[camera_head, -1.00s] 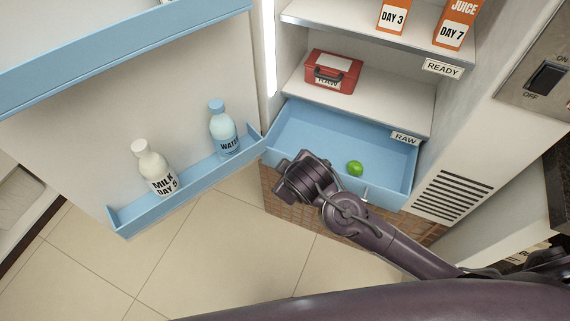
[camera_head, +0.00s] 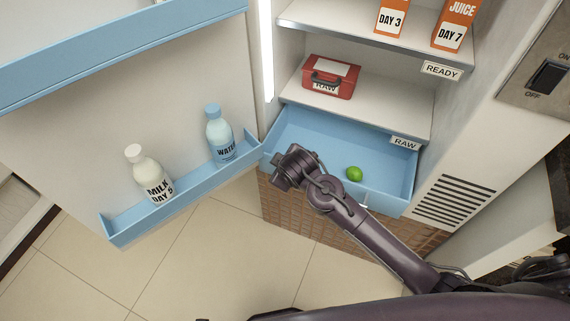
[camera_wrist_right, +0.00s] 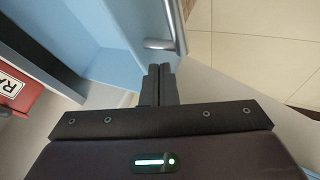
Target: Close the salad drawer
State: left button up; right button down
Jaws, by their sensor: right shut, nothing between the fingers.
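The blue salad drawer (camera_head: 400,183) is pulled out at the bottom of the open fridge. A green lime (camera_head: 354,174) lies inside it. My right arm reaches in from the lower right, and its gripper (camera_head: 281,181) is over the left part of the drawer front, partly hiding it. In the right wrist view, the right gripper's fingers (camera_wrist_right: 158,72) are together and empty. Their tips are close to the end of the silver drawer handle (camera_wrist_right: 160,44); I cannot tell whether they touch. The blue drawer wall (camera_wrist_right: 125,25) is beside the handle. My left gripper is out of view.
The open fridge door (camera_head: 75,150) stands to the left, with milk (camera_head: 150,176) and water (camera_head: 219,136) bottles in its blue rack. A red box (camera_head: 331,76) sits on the shelf above the drawer. Orange juice cartons (camera_head: 455,22) stand higher up. Tiled floor (camera_head: 200,270) lies in front.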

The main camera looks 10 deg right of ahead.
jog(key=shift+w+d, duration=0.15)
jog(key=shift+w, duration=0.1)
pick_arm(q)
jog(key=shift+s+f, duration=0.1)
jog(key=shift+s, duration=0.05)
